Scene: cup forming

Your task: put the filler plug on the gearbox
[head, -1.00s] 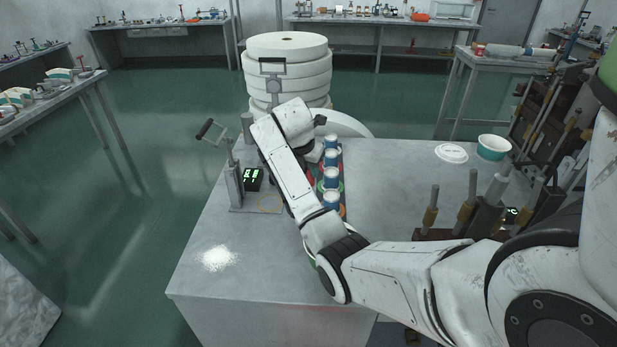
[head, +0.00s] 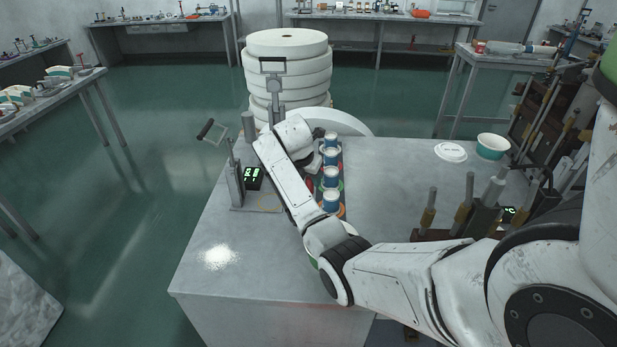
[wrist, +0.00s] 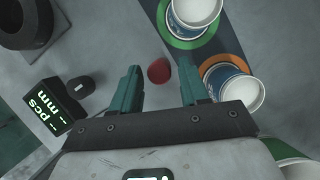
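I make out no gearbox and nothing I can name as a filler plug. My gripper (wrist: 160,88) is open in the wrist view, its two teal fingers apart with nothing held. A small red round piece (wrist: 159,70) shows in the gap between the fingertips, on or above the grey table; I cannot tell its height. Blue-and-white cups (wrist: 233,88) stand to its right on coloured rings on a dark strip. In the head view, my arm hides the gripper; the row of cups (head: 331,179) stands just right of it.
A black display box (wrist: 53,108) and a small dark knob-like piece (wrist: 80,87) lie left of my gripper. In the head view, a lever press (head: 235,183) stands left; a white lid (head: 451,151) and a green-white tub (head: 493,147) stand right.

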